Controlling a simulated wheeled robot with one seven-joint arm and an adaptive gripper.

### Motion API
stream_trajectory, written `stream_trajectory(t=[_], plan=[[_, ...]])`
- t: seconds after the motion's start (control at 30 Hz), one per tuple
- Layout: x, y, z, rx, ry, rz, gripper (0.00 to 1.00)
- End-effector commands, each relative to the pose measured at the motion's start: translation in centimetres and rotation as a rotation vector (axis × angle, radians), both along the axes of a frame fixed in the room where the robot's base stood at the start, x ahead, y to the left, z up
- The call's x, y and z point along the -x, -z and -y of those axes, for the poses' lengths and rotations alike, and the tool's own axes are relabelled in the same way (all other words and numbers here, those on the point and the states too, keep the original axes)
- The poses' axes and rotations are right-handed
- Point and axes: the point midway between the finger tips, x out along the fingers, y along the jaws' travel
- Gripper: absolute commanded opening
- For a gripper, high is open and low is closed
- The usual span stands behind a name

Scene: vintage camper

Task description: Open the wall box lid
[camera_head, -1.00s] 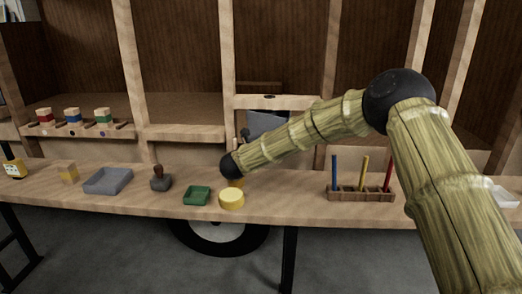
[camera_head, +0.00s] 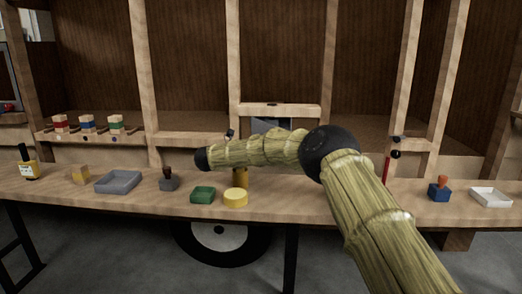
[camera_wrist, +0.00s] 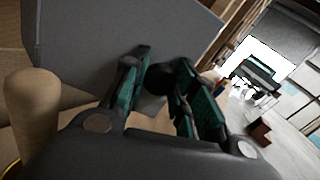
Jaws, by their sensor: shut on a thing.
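The wall box lid is a flat grey panel (camera_wrist: 95,45), large in the upper left of the wrist view. A dark round knob (camera_wrist: 158,78) sits at its lower right part. My gripper (camera_wrist: 162,62) has its green-padded fingers on either side of the knob, shut on it. In the head view a grey-blue piece of the panel (camera_head: 268,125) shows in the wooden wall frame above my arm. My forearm covers its lower part, and my fingers are hidden there. How far the lid stands open I cannot tell.
The wooden counter (camera_head: 305,205) runs below the wall. A green tray (camera_head: 203,195), a yellow round block (camera_head: 236,198), a dark stamp (camera_head: 169,180) and a grey tray (camera_head: 118,182) stand left of my arm. A blue stamp (camera_head: 438,191) and white tray (camera_head: 490,197) stand right.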

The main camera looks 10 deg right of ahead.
Motion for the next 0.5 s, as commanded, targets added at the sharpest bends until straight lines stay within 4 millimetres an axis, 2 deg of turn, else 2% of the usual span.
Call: stream_trajectory(t=[0.43, 0.47, 0.5], plan=[[-0.03, 0.08, -0.32, 0.000, 0.004, -0.001, 0.00], [-0.03, 0.08, -0.32, 0.000, 0.003, -0.001, 0.33], [-0.03, 0.08, -0.31, 0.000, 0.003, -0.001, 0.40]])
